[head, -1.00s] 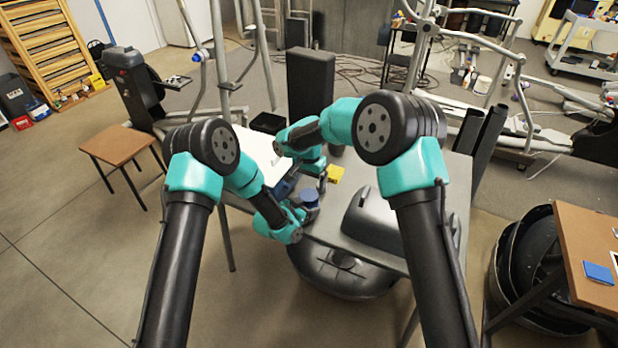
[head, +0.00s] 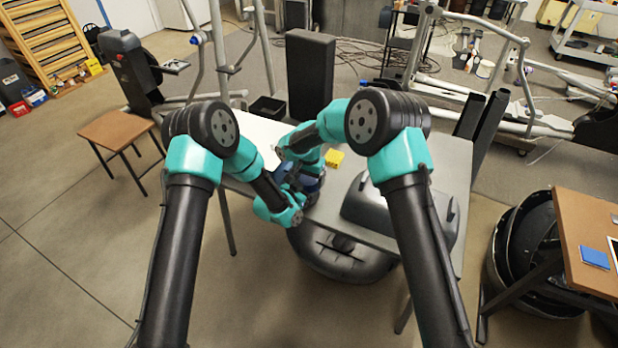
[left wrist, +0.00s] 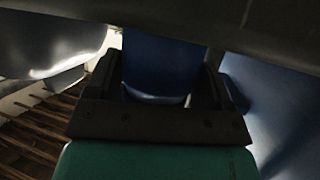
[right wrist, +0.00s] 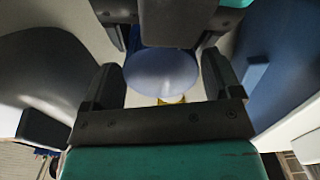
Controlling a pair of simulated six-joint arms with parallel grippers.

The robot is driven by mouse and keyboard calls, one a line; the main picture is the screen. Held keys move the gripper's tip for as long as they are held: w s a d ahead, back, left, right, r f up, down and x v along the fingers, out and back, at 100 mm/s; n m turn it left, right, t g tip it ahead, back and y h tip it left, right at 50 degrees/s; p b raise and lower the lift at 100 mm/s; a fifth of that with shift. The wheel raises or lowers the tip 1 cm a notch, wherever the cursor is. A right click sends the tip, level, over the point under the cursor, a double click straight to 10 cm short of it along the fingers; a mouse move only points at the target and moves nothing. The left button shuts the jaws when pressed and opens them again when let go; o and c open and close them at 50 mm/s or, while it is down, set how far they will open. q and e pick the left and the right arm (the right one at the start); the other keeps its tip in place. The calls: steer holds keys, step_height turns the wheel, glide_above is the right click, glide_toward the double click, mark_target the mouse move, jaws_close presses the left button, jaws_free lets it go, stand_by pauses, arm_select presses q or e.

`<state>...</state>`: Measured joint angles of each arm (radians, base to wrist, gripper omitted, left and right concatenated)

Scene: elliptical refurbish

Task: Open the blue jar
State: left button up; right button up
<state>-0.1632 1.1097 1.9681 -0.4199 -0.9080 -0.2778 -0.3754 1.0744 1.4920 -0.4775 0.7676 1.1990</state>
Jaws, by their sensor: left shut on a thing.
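The blue jar (head: 311,182) is near the table's front edge in the head view, partly hidden by my grippers. My left gripper (head: 296,188) is shut on the jar's body; in the left wrist view the blue body (left wrist: 160,68) sits between the two dark fingers. My right gripper (head: 300,170) is close above the jar. In the right wrist view the round, pale blue lid (right wrist: 160,75) lies between the fingers, with a gap on each side, so this gripper is open. Dark parts of the left gripper show beyond the lid.
A yellow block (head: 334,158) lies behind the jar. A large grey curved object (head: 395,212) fills the table's right front. A white panel (head: 258,135) and a dark bin (head: 267,108) are at the left back. A tall black box (head: 310,75) stands at the back.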

steer(key=c, duration=0.7)
steer(key=shift+n, duration=1.6)
steer(key=shift+c, duration=0.3)
steer(key=o, duration=1)
steer(key=shift+r, duration=0.15)
steer(key=shift+r, duration=2.15)
